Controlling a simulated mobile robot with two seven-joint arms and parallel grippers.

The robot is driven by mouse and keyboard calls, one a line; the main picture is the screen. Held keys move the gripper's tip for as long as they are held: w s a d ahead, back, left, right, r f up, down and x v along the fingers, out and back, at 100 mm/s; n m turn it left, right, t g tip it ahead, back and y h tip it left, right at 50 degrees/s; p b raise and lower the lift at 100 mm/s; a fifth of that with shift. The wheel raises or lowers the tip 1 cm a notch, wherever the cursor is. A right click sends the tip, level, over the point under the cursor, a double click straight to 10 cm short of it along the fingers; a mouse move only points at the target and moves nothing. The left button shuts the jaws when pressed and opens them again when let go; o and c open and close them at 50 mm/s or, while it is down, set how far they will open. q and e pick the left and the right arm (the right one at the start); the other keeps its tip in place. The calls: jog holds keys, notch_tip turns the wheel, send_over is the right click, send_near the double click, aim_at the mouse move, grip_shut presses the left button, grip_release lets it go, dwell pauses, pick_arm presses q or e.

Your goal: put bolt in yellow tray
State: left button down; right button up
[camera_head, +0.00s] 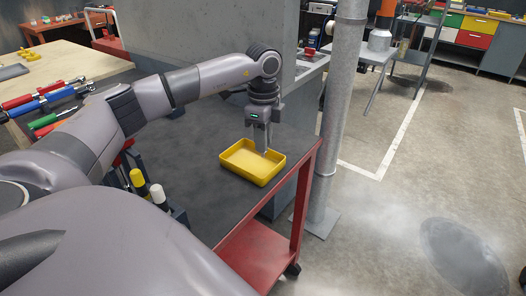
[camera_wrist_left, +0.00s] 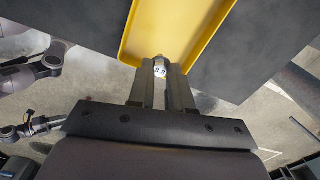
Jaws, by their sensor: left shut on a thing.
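The yellow tray (camera_head: 252,171) sits near the far right corner of the dark cart top. It also shows in the left wrist view (camera_wrist_left: 124,50), just beyond the fingertips. My left gripper (camera_head: 266,149) points down at the tray's back right side. In the left wrist view my left gripper (camera_wrist_left: 160,72) is shut on a small shiny metal bolt (camera_wrist_left: 160,69), held between the fingertips. The bolt appears over the tray's near edge; its height above the tray is hard to tell. No other gripper shows.
The red cart (camera_head: 304,190) has a dark top (camera_head: 190,140) with clear room left of the tray. Yellow- and white-capped bottles (camera_head: 158,193) stand at its front edge. A grey metal pole (camera_head: 335,110) rises close to the right of the cart.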

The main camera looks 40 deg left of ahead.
pick_arm(q)
jog(key=shift+f, duration=2.1)
jog(key=shift+f, duration=0.1)
jog(key=c, duration=1)
grip_release()
jog(key=shift+c, duration=0.2)
notch_tip(320, 180, up, 12)
jog(key=shift+r+b, duration=0.15)
jog(key=shift+b, duration=0.15)
jog(key=shift+s, duration=0.1)
